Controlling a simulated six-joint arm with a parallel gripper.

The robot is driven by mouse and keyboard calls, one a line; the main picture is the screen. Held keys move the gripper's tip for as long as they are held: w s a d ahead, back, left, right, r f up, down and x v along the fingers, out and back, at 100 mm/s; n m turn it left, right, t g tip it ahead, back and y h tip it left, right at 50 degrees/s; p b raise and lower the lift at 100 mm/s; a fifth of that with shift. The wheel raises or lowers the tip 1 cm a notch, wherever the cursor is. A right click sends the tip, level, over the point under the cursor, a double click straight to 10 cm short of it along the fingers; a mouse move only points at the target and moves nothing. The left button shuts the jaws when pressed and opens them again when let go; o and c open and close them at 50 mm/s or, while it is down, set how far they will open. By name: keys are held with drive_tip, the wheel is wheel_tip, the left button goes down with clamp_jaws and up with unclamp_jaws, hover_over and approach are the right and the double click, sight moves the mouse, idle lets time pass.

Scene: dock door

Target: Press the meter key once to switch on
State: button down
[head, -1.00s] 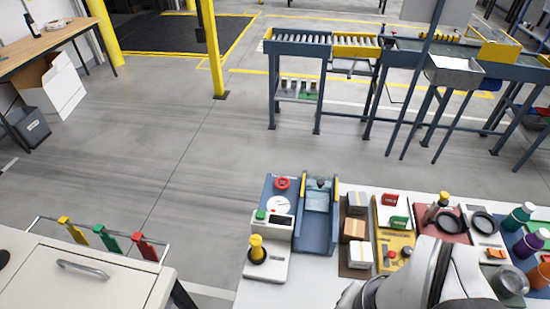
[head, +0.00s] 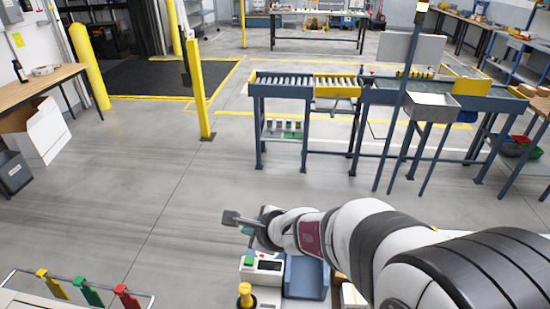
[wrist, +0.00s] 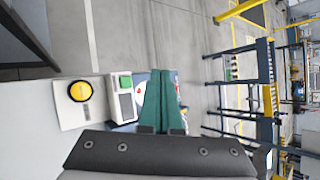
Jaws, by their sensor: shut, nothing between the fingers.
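The meter (head: 262,270) is a pale box on the bench, with a green key (head: 248,261) and a dark display (head: 270,266). In the wrist view the green key (wrist: 125,81) is left of my fingers, with the display (wrist: 127,105) below it. My gripper (head: 247,230) is over the bench, just beyond the meter in the head view. Its teal fingers (wrist: 160,74) are shut and empty, apart from the key. They hide part of a blue panel with a red part and a white dial.
A yellow knob (head: 244,290) on a dark ring stands next to the meter; it also shows in the wrist view (wrist: 80,91). A blue tray (head: 306,278) is at the meter's right. My arm hides most of the bench to the right. A roller conveyor (head: 300,86) stands farther back.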

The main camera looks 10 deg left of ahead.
sight(253, 263)
drive_tip(key=shift+f, duration=4.4)
drive_tip(key=shift+f, duration=0.4)
drive_tip(key=shift+f, duration=0.45)
drive_tip(key=shift+r, duration=0.85)
drive_tip(key=shift+r, duration=2.55)
